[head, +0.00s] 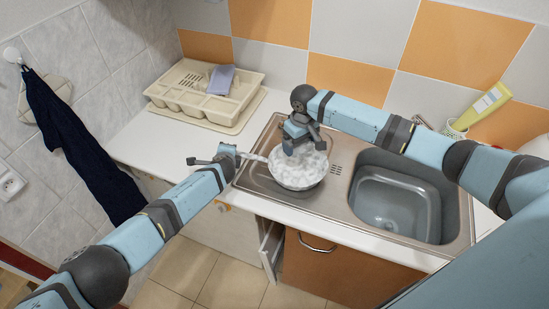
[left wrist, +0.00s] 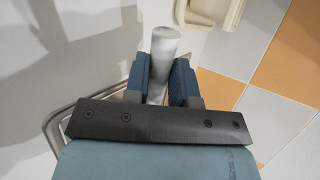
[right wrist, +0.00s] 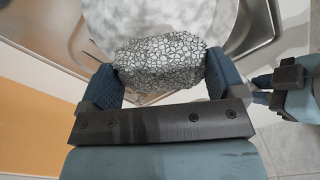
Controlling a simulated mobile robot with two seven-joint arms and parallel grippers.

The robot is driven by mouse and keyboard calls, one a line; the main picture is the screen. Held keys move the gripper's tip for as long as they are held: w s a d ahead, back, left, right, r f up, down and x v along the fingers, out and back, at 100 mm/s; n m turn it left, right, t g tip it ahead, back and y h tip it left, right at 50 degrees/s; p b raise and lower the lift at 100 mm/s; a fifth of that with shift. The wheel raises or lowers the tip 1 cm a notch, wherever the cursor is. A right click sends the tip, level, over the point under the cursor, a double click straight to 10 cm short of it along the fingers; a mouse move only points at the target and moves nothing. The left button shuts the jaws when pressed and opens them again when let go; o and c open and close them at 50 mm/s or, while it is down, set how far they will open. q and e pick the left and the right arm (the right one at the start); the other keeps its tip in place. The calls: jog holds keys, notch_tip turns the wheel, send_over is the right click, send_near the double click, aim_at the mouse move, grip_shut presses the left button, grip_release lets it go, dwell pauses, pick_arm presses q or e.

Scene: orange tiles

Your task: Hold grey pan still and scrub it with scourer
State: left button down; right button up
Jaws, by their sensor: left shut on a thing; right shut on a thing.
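The grey pan (head: 298,178) stands on the drainboard side of the sink unit, with a mottled whitish inside. Its handle points left toward my left gripper (head: 243,155). In the left wrist view my left gripper (left wrist: 160,80) is shut on the pale cylindrical handle (left wrist: 166,45). My right gripper (head: 301,145) is over the pan, pointing down. In the right wrist view my right gripper (right wrist: 160,85) is shut on the scourer (right wrist: 160,65), a grey block with a dark mesh pattern. The pan (right wrist: 185,20) shows behind the scourer. I cannot tell whether the scourer touches the pan.
The empty sink basin (head: 395,200) lies right of the pan. A cream dish rack (head: 205,92) with a bluish cloth (head: 221,79) stands at the back left. A yellow-green bottle (head: 482,106) stands at the back right. A dark towel (head: 75,140) hangs on the left wall.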

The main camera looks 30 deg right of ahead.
dwell(0.3)
pick_arm(q)
jog(key=c, duration=0.9)
grip_release()
jog(key=shift+o, duration=0.2)
jog(key=shift+s, duration=0.1)
jog(key=v, duration=1.2)
